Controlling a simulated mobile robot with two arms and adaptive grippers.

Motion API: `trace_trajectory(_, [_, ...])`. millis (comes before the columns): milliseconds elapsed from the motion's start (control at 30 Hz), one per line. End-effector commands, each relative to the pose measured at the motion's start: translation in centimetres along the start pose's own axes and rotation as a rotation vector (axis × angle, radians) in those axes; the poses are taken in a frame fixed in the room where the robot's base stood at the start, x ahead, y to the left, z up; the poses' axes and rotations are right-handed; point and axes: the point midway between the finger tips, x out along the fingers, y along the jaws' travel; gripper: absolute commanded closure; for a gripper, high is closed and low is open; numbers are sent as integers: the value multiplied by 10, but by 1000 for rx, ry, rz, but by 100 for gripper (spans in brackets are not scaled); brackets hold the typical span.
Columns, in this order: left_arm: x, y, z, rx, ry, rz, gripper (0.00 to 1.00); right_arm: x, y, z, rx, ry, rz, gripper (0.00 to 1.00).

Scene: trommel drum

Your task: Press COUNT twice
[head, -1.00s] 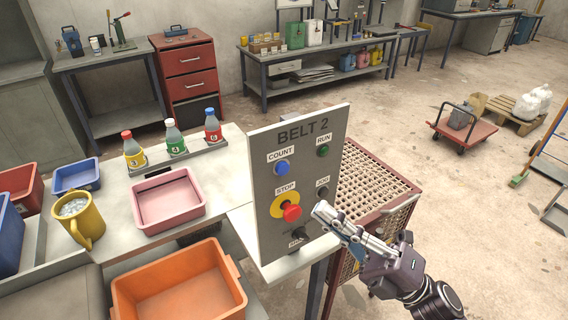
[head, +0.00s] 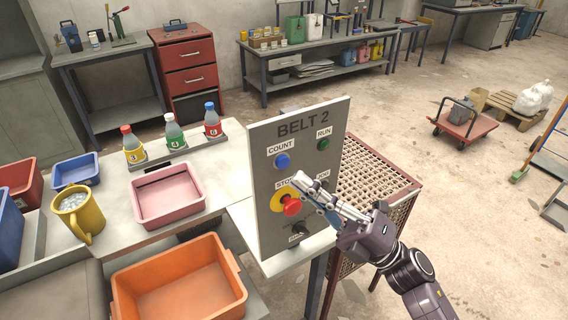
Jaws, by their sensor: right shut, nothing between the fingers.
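The grey BELT 2 panel (head: 262,218) stands upright on the table's right end. Its blue COUNT button (head: 282,161) is at the upper left, fully visible under its label. A green RUN button (head: 323,144) is at the upper right. A red STOP button (head: 291,207) on a yellow plate is below COUNT. My right gripper (head: 298,180) is shut and empty, its tips in front of the panel near the STOP label, below and right of COUNT. It covers part of the STOP label and the JOG button. I cannot tell whether the tips touch the panel. My left gripper is out of view.
A pink tray (head: 167,222), three capped bottles (head: 175,136) and a yellow mug (head: 80,229) stand left of the panel. An orange bin (head: 122,298) is in front. A red mesh crate (head: 405,210) stands behind the panel on the right.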

Motion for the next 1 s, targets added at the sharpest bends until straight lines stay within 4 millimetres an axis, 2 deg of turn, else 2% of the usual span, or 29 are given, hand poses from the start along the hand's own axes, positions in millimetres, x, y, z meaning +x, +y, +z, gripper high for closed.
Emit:
trace_trajectory(300, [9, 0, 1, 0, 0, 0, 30, 16, -12, 12, 0, -1, 0, 100])
trace_trajectory(1000, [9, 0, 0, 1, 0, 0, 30, 16, -12, 12, 0, -1, 0, 100])
